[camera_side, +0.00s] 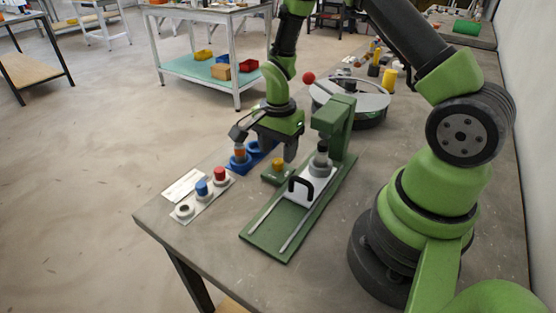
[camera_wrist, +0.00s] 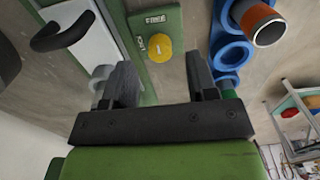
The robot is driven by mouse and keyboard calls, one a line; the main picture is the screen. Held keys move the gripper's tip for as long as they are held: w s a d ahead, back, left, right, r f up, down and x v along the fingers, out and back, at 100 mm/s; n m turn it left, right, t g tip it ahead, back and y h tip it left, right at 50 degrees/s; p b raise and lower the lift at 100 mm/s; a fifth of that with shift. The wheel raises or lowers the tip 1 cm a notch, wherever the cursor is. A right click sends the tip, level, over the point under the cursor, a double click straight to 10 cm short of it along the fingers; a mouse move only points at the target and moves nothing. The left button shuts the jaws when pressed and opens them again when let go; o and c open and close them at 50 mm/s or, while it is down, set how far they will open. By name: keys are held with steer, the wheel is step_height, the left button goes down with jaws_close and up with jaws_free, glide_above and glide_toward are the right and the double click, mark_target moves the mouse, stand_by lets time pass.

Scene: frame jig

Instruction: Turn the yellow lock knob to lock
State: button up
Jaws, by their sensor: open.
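The yellow lock knob (camera_side: 278,163) sits on a small green block (camera_side: 271,177) beside the green frame jig. In the wrist view the knob (camera_wrist: 158,47) is round, with a small mark on its face that I cannot read clearly. The block (camera_wrist: 168,17) carries a FREE label above the knob and a second label, apparently LOCK, to its left. My gripper (camera_side: 274,150) is over the knob area. In the wrist view its two fingers (camera_wrist: 160,68) are apart and empty, with the knob showing between and beyond them. I see no contact with it.
The green jig (camera_side: 272,237) has rails, a white slide with a black handle (camera_side: 301,187) and an upright press close to my gripper. A blue holder (camera_wrist: 226,54) with an orange-topped cylinder (camera_wrist: 264,24) stands close on the other side. A white strip (camera_side: 185,213) bears coloured caps.

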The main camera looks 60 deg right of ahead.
mark_target(278, 160)
steer(key=shift+f, duration=1.9)
steer(key=c, duration=0.9)
steer(key=shift+c, duration=0.2)
